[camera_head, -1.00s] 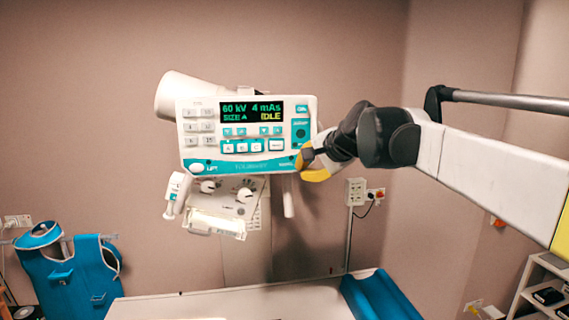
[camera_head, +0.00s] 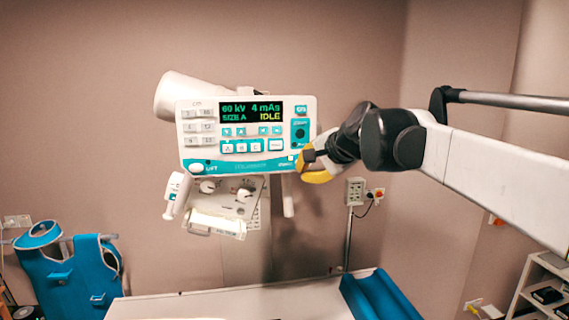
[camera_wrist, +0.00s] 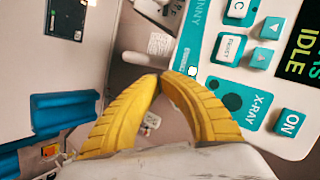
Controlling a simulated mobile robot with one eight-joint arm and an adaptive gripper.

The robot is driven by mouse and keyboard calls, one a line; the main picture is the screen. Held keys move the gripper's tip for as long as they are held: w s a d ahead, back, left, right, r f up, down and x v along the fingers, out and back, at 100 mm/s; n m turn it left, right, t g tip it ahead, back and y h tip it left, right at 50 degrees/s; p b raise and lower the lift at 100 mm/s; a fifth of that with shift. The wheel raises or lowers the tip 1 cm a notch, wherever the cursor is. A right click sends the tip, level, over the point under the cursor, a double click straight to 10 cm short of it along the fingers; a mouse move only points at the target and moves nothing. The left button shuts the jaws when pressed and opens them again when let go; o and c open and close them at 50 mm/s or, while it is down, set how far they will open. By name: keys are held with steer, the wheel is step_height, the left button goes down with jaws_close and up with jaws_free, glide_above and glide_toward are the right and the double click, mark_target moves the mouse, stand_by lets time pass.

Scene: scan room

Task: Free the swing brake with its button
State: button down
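The white and teal control panel (camera_head: 248,133) hangs on the tube head, its display reading 60 kV, 4 mAs, SIZE A, IDLE. At its lower right corner is a small pale button (camera_head: 291,158), beside a label too small to read surely. It seems to be the small round spot (camera_wrist: 193,71) on the teal strip in the wrist view. My gripper (camera_head: 302,163) is at this corner, its yellow fingers (camera_wrist: 160,76) brought together at the tips with nothing between them. The tips are close to the button; I cannot tell whether they touch it.
A larger LIFT button (camera_head: 197,168) is at the panel's lower left. A collimator box with knobs (camera_head: 228,194) hangs below, a white hand switch (camera_head: 176,195) beside it. A table (camera_head: 235,305) with a blue pad (camera_head: 382,296) stands below. A blue apron (camera_head: 72,276) hangs left.

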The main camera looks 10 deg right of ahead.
stand_by(0.3)
steer(key=shift+s, duration=2.5)
steer(key=s+f+n+g+h+b, duration=0.1)
steer(key=s+f+n+b, duration=0.2)
steer(key=s+f+b, duration=0.6)
steer(key=s+f+n+g+h+b, duration=0.1)
steer(key=s+f+n+b, duration=0.3)
steer(key=f, duration=2.6)
steer(key=s+f+n+g+h+b, duration=0.1)
steer(key=s+f+n+b, duration=0.3)
steer(key=s+f+b, duration=1)
step_height(320, 180, down, 6)
steer(key=b, duration=0.6)
steer(key=shift+s+r+g, duration=0.2)
steer(key=shift+s+g, duration=0.15)
steer(key=shift+g, duration=0.05)
